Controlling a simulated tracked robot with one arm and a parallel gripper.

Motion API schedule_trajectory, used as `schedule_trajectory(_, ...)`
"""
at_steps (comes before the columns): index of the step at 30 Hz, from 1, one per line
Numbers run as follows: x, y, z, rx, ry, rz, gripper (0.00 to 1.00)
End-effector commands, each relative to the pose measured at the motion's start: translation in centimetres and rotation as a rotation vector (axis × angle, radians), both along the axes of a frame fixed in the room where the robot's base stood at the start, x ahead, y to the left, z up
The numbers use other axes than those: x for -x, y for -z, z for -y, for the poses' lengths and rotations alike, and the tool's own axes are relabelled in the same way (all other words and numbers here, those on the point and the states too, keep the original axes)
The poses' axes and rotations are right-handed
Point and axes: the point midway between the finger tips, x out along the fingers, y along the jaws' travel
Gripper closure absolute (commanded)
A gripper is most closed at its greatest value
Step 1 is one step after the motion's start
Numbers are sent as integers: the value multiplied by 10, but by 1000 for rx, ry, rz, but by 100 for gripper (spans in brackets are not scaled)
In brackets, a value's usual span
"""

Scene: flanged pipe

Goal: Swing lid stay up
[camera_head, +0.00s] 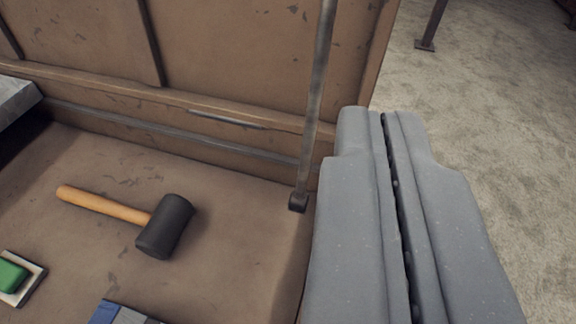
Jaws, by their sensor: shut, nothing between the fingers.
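The lid stay (315,95) is a thin grey metal rod at the right end of a brown chest. It stands nearly upright, tilted a little to the right, from a small dark foot (298,202) at the chest's right side. Its top runs out of the picture. The raised brown lid (230,45) is behind it. My gripper (381,112) is grey and shut, with only a thin dark seam between its fingers. It is empty and lies to the right of the stay in the picture. I see no contact between them. The gripper hides part of the chest's right edge.
A black mallet (168,226) with a wooden handle lies in the chest. A green block on a pale base (14,276), a blue and grey item (118,314) and a grey object (14,98) are at the edges. Pale floor (490,110) is open on the right.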

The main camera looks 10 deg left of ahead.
Motion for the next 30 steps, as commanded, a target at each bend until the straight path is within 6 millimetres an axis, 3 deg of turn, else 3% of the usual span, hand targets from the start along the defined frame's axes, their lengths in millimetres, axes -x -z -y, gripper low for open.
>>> schedule_trajectory(1,4,17,1,-26,-16,0,100)
schedule_trajectory(4,9,35,-3,-67,-47,15,100)
schedule_trajectory(11,9,47,-8,-101,-75,33,100)
schedule_trajectory(17,-14,51,-14,-99,-76,34,100)
schedule_trajectory(30,-83,61,-27,-97,-75,33,100)
